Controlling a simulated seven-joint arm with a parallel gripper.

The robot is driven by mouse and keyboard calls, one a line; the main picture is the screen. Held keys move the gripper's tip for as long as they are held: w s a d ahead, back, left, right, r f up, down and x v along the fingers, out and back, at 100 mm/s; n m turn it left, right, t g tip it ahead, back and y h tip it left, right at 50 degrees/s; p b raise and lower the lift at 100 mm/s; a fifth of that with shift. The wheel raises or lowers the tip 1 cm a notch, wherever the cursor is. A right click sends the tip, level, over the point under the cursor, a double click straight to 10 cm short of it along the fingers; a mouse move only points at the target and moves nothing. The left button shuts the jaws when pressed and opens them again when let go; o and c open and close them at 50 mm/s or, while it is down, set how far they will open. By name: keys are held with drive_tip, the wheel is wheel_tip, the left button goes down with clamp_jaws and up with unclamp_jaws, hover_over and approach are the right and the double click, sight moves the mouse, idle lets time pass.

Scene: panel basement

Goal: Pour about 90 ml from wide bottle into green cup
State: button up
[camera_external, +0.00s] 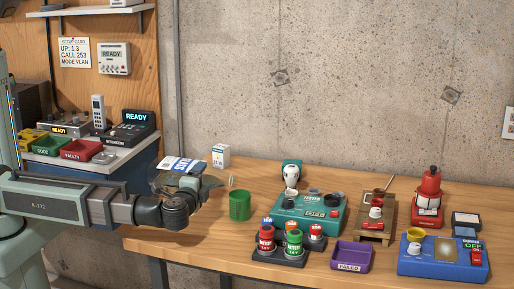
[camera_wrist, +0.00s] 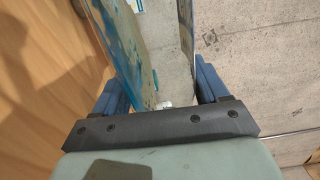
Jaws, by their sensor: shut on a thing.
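My gripper (camera_external: 196,184) is shut on the wide bottle (camera_external: 177,164), a clear bottle with a white and blue label. The bottle lies tipped nearly on its side, its mouth end toward the right, close above the green cup. The green cup (camera_external: 239,205) stands upright on the wooden table, just right of and below my gripper. I cannot tell whether liquid is flowing or how much is in the cup. In the wrist view the bottle (camera_wrist: 122,45) shows blue and see-through between the fingers of my gripper (camera_wrist: 160,88). The cup cannot be made out there.
A small white box (camera_external: 221,156) stands behind the cup. A teal tester (camera_external: 308,213) is to its right, with red and green cans (camera_external: 293,241) in front. A purple tray (camera_external: 351,256), a blue device (camera_external: 443,262) and a red pot (camera_external: 429,190) stand further right.

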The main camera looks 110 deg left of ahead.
drive_tip(key=shift+r+m, duration=0.4)
idle(0.8)
drive_tip(key=shift+s+r, duration=0.15)
drive_tip(key=shift+s, duration=0.4)
idle(0.5)
drive_tip(key=shift+r+m, duration=0.2)
drive_tip(key=shift+m, duration=0.3)
idle(1.2)
